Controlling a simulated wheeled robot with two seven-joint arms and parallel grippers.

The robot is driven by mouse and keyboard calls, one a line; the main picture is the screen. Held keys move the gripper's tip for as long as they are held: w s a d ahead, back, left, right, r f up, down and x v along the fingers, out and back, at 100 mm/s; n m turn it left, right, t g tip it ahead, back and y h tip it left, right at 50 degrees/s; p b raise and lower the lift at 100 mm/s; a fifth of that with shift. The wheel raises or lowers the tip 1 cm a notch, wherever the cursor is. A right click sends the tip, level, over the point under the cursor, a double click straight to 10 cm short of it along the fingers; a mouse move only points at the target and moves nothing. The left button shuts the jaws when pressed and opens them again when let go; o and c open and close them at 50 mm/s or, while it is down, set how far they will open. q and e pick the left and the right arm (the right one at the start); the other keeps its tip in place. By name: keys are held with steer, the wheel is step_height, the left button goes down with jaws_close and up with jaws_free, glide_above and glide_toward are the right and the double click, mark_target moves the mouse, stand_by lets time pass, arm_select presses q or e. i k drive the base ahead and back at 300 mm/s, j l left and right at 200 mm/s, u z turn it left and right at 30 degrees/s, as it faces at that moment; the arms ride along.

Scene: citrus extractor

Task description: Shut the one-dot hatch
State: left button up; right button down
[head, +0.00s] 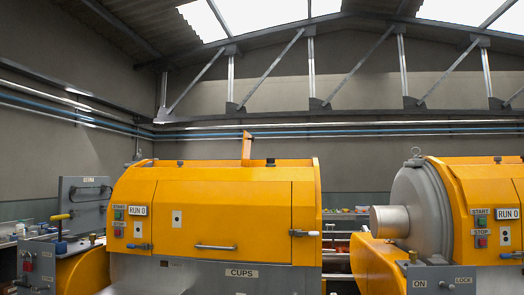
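An orange machine (235,195) stands in the left and middle of the head view. Its broad front panel (240,215) lies flush with the housing and has a bar handle (215,247) low on it. A narrow orange flap (246,150) stands upright on top. I cannot tell which part is the one-dot hatch. Neither gripper is in view.
A second orange machine (455,205) with a round grey housing (418,205) stands at the right, its marked white plate (505,235) at the edge. A gap with shelves (340,225) separates the machines. A grey upright panel (85,205) stands at far left.

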mark_target(248, 138)
steer(key=i+l, duration=0.15)
steer(key=i, duration=0.45)
steer(key=i+l, duration=0.15)
steer(key=i, duration=0.4)
steer(key=i+l, duration=0.15)
steer(key=i, duration=0.45)
steer(key=i+l, duration=0.15)
steer(key=i, duration=0.4)
steer(key=i+l, duration=0.2)
steer(key=i, duration=0.4)
steer(key=i+l, duration=0.15)
steer(key=i, duration=0.4)
